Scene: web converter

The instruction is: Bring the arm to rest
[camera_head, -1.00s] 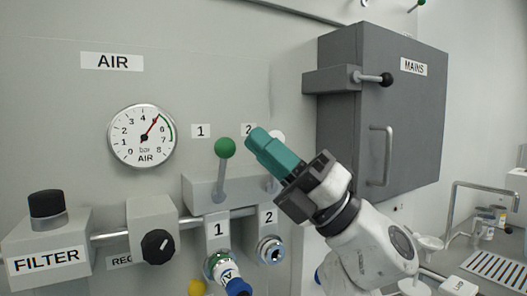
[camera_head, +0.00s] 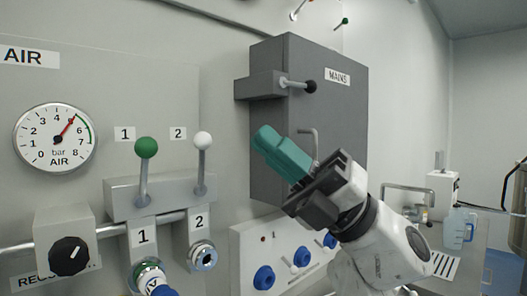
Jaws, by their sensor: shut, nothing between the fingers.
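My gripper (camera_head: 276,147) has teal fingers pressed together with nothing between them. It points up and to the left, held in the air on my white and dark grey arm. In the picture it overlaps the lower part of the grey MAINS box (camera_head: 290,110) and part of that box's handle. No contact with the box can be made out. The lower arm runs out of view at the bottom.
On the left wall are the AIR gauge (camera_head: 54,138), a green-knobbed lever (camera_head: 146,148), a white-knobbed lever (camera_head: 202,140) and ports 1 and 2. A panel with blue knobs (camera_head: 264,277) is below the gripper. A sink tap (camera_head: 408,189) and blue jug (camera_head: 458,229) stand right.

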